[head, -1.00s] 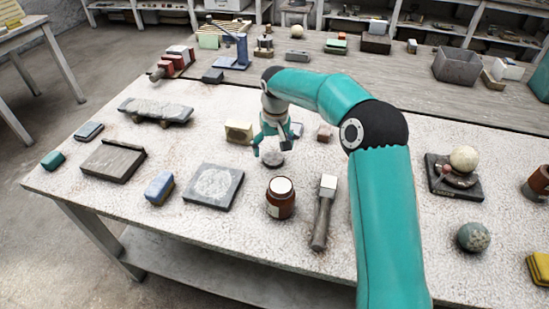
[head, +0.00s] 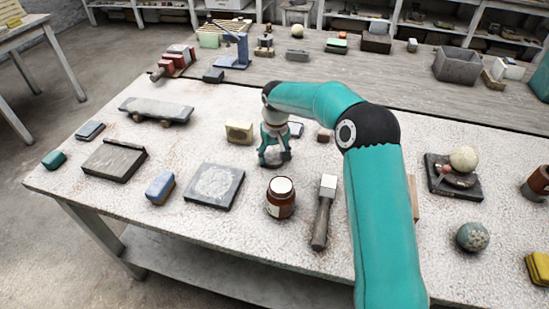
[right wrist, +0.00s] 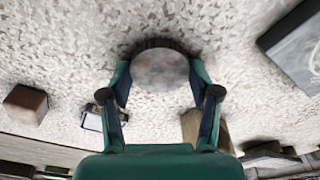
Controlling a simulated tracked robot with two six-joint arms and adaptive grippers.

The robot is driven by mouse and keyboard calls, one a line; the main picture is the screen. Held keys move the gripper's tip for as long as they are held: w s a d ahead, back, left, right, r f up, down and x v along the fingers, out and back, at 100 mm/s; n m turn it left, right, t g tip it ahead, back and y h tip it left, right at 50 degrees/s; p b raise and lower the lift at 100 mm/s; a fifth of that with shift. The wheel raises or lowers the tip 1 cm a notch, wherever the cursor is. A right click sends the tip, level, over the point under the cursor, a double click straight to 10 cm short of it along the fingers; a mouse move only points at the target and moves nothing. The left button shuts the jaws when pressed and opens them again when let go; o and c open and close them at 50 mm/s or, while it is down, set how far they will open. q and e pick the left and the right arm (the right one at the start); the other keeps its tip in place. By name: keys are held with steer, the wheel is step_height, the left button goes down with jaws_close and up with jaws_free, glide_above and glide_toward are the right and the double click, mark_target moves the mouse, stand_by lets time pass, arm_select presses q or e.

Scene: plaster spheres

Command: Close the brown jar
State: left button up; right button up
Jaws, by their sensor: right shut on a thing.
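The brown jar (head: 281,205) stands upright on the plaster-spotted table, its round top showing white and no lid on it. A round grey lid with a dark ridged rim (right wrist: 160,72) lies flat between the fingers of my right gripper (head: 275,160), just behind the jar. My right gripper also shows in the right wrist view (right wrist: 160,80), shut on the lid with one finger at each side. The fingers hide much of the lid in the head view. My left gripper is not in view.
A wooden-handled mallet (head: 323,212) lies right of the jar. A dark square slab (head: 214,186) lies to its left. A cream block (head: 239,132) and a small brownish block (head: 324,135) stand near my right gripper. Table between jar and gripper is clear.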

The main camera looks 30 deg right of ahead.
mark_target(273, 158)
steer(key=shift+r, duration=0.1)
steer(key=shift+r, duration=0.55)
step_height(273, 158, up, 19)
steer(key=p, duration=0.2)
steer(key=shift+f+p, duration=0.15)
steer(key=shift+p, duration=0.2)
